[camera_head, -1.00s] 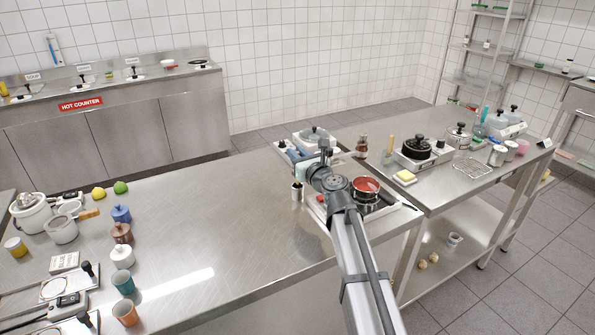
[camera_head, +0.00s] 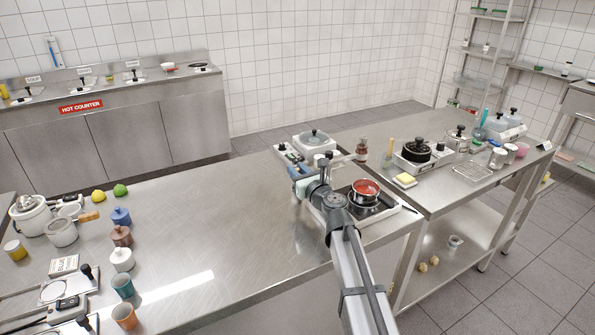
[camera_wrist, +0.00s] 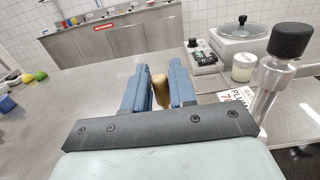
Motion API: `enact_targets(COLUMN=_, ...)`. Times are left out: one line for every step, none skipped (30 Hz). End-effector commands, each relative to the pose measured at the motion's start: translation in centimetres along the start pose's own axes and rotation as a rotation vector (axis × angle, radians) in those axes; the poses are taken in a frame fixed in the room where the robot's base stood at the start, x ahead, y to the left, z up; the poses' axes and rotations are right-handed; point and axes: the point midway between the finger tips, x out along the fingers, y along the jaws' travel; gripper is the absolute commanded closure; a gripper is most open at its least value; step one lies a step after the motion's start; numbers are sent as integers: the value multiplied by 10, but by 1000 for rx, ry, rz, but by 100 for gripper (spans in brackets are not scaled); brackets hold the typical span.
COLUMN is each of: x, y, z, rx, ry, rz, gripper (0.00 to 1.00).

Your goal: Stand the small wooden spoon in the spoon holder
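I cannot pick out the spoon holder with certainty.
The table's middle is clear.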

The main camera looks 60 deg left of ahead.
Motion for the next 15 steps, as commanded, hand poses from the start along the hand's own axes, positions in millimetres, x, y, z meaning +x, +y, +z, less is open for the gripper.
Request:
enact_targets(x=0, y=0, z=0, rx=0, ry=0, rz=0, gripper=69)
enact_targets(x=0, y=0, z=0, rx=0, ry=0, rz=0, gripper=67)
enact_targets(x=0, y=0, z=0, rx=0, ry=0, rz=0, gripper=63)
enact_targets(x=0, y=0, z=0, rx=0, ry=0, rz=0, gripper=60)
enact_targets(x=0, y=0, z=0, rx=0, ry=0, rz=0, gripper=57)
enact_targets(x=0, y=0, z=0, rx=0, ry=0, rz=0, gripper=54)
enact_targets(x=0, y=0, z=0, rx=0, ry=0, rz=0, gripper=54)
enact_targets(x=0, y=0, z=0, rx=0, ry=0, rz=0, gripper=54)
enact_targets(x=0, y=0, z=0, rx=0, ry=0, rz=0, gripper=54)
enact_targets(x=0, y=0, z=0, rx=0, ry=0, rz=0, gripper=54)
enact_targets(x=0, y=0, z=0, rx=0, ry=0, rz=0, gripper=54)
enact_targets(x=0, y=0, z=0, rx=0, ry=0, rz=0, gripper=54)
enact_targets(x=0, y=0, z=1, rx=0, ry=0, rz=0, gripper=54)
enact_targets(x=0, y=0, z=1, rx=0, ry=0, rz=0, gripper=54)
enact_targets(x=0, y=0, z=2, rx=0, ry=0, rz=0, gripper=54)
